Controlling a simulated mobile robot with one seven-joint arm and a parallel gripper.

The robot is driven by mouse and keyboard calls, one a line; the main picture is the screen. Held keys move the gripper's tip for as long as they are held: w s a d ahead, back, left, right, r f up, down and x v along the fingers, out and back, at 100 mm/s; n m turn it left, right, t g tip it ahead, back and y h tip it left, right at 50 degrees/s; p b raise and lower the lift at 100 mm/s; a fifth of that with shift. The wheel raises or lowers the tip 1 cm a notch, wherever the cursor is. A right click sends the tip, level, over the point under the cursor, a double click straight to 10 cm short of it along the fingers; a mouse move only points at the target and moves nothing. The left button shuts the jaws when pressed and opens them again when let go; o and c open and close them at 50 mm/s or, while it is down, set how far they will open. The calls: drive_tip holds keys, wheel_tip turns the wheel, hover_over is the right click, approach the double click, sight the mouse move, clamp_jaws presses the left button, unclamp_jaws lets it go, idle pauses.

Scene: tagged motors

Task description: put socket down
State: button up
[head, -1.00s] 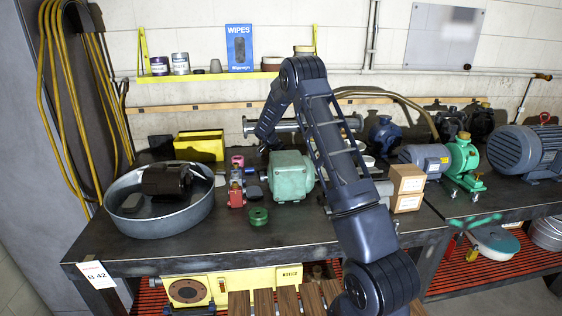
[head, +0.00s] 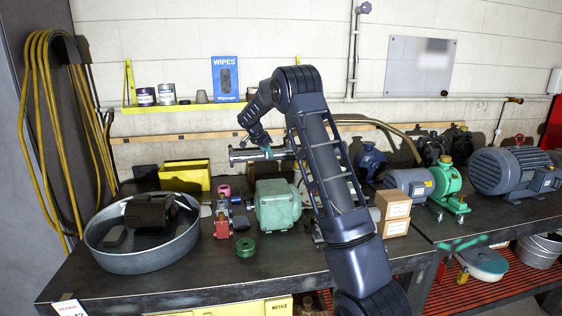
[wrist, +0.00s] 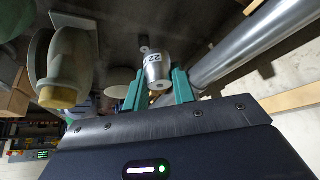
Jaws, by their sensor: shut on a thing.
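The socket (wrist: 157,69) is a small silver piece with a dark number label that looks like 22. It shows in the wrist view between the two teal fingers of my gripper (wrist: 158,88), which is shut on it. In the head view my gripper (head: 267,152) is above the back of the bench, in front of the long metal cylinder and behind the green motor. The socket cannot be made out in the head view. In the wrist view it appears apart from the bench surface, with the cylinder close on its right.
A green motor (head: 278,205) stands in front of my gripper. The metal cylinder (head: 240,155) lies behind. A round metal tub (head: 150,259) with a dark motor is at left, a yellow bin (head: 186,177) at back left, cardboard boxes (head: 393,205) at right. The bench front (head: 200,282) is clear.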

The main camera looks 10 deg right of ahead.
drive_tip(key=shift+r, duration=0.35)
drive_tip(key=d+m+g, duration=0.2)
drive_tip(key=d+m, duration=0.2)
drive_tip(key=d, duration=2.2)
drive_tip(key=s+d+m+g+h, duration=0.15)
drive_tip(key=s+d, duration=0.35)
drive_tip(key=d, duration=0.8)
drive_tip(key=s+d+m+g+y, duration=0.1)
drive_tip(key=s+d+m, duration=0.25)
drive_tip(key=d, duration=1.05)
drive_tip(key=s+d+m, duration=0.1)
drive_tip(key=s+d, duration=0.4)
drive_tip(key=d, duration=0.1)
drive_tip(key=s+d+m+g, duration=0.1)
drive_tip(key=s+d, duration=0.5)
drive_tip(key=d, duration=0.1)
drive_tip(key=s+d, duration=0.5)
drive_tip(key=d, duration=0.2)
drive_tip(key=shift+s+d+m+g, duration=0.2)
drive_tip(key=shift+d+m+g, duration=0.05)
drive_tip(key=shift+m, duration=0.15)
drive_tip(key=s+d+m+g+y, duration=0.1)
drive_tip(key=s+d+m, duration=0.1)
drive_tip(key=s+d, duration=0.65)
drive_tip(key=s+d+m, duration=0.2)
drive_tip(key=s+d, duration=0.4)
drive_tip(key=s, duration=0.6)
drive_tip(key=f, duration=1.9)
drive_tip(key=shift+s+d+f, duration=0.3)
drive_tip(key=shift+f, duration=0.1)
